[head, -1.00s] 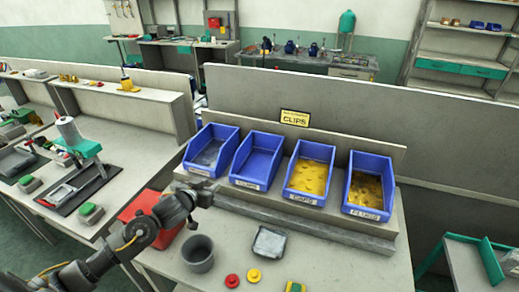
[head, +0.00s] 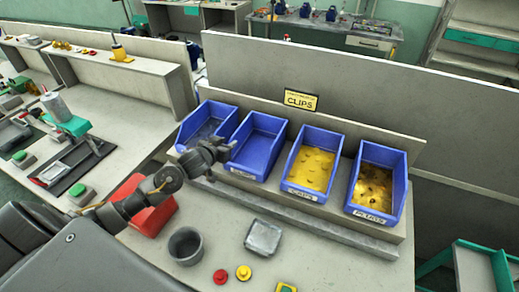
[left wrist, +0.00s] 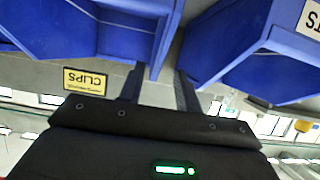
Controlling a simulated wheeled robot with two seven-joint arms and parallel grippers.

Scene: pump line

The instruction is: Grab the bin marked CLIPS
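Four blue bins stand in a row on a raised ledge. The leftmost bin (head: 208,116) and the second bin (head: 257,145) look empty; their front labels are hidden or unreadable now. The third bin (head: 312,160), marked CAPS, and the fourth bin (head: 377,187), marked PLUGS, hold yellow pieces. A yellow sign reading CLIPS (head: 301,100) stands behind the row and shows upside down in the left wrist view (left wrist: 85,81). My left gripper (head: 226,148) is near the fronts of the first two bins. Its fingers (left wrist: 160,78) are apart, with a blue bin edge showing between them. Contact is unclear.
A long grey partition (head: 350,100) rises behind the bins.

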